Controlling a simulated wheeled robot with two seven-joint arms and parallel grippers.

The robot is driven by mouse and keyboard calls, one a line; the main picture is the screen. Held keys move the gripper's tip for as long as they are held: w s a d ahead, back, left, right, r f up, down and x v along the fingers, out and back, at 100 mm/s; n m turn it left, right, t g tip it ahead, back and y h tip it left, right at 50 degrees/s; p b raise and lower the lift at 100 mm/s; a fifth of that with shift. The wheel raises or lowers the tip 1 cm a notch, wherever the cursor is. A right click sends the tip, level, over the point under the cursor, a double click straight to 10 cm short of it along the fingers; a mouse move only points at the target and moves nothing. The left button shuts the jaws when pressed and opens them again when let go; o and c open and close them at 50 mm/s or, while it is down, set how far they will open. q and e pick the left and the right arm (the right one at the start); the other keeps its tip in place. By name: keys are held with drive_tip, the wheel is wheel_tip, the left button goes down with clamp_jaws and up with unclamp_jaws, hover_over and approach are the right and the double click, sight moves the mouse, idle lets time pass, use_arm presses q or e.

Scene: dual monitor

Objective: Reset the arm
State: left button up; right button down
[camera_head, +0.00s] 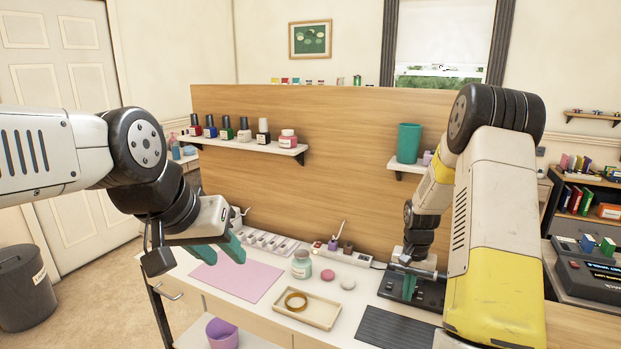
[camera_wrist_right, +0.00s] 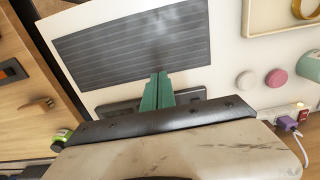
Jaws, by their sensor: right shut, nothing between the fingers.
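My left gripper (camera_head: 228,261) hangs in the air over the left part of the white desk, above the pink mat (camera_head: 236,277). Its two green fingers are apart and nothing shows between them. My right gripper (camera_head: 409,287) points down over a black device (camera_head: 391,286) at the right part of the desk. In the right wrist view its green fingers (camera_wrist_right: 158,80) are together and empty, in front of the black device (camera_wrist_right: 120,107) and a dark striped mat (camera_wrist_right: 135,45). Whether the fingertips touch the device cannot be told.
A tray (camera_head: 320,307) with a gold ring (camera_head: 296,301), a jar (camera_head: 301,266) and a power strip (camera_head: 347,255) are on the desk. A wooden partition (camera_head: 310,200) carries a shelf of bottles (camera_head: 240,146) and a green cup (camera_head: 409,143). A striped mat (camera_head: 392,331) lies in front.

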drive_tip(key=s+a+r+n+t, duration=0.1)
drive_tip(key=s+a+r, duration=0.15)
drive_tip(key=r, duration=0.45)
drive_tip(key=s+a+r+n+t, duration=0.1)
drive_tip(key=s+a+r, duration=0.15)
drive_tip(key=r, duration=0.45)
drive_tip(key=s+a+r+n+t, duration=0.1)
drive_tip(key=s+a+r, duration=0.15)
drive_tip(key=r, duration=0.55)
drive_tip(key=s+a+r+n+t+y, duration=0.1)
drive_tip(key=s+r, duration=0.3)
drive_tip(key=s, duration=0.4)
drive_tip(key=s+a+r+n+t+y, duration=0.1)
drive_tip(key=s+a+r, duration=0.3)
drive_tip(key=s, duration=0.4)
drive_tip(key=shift+a+n+t, duration=0.3)
drive_tip(key=shift+n+t, duration=0.1)
drive_tip(key=shift+t, duration=0.2)
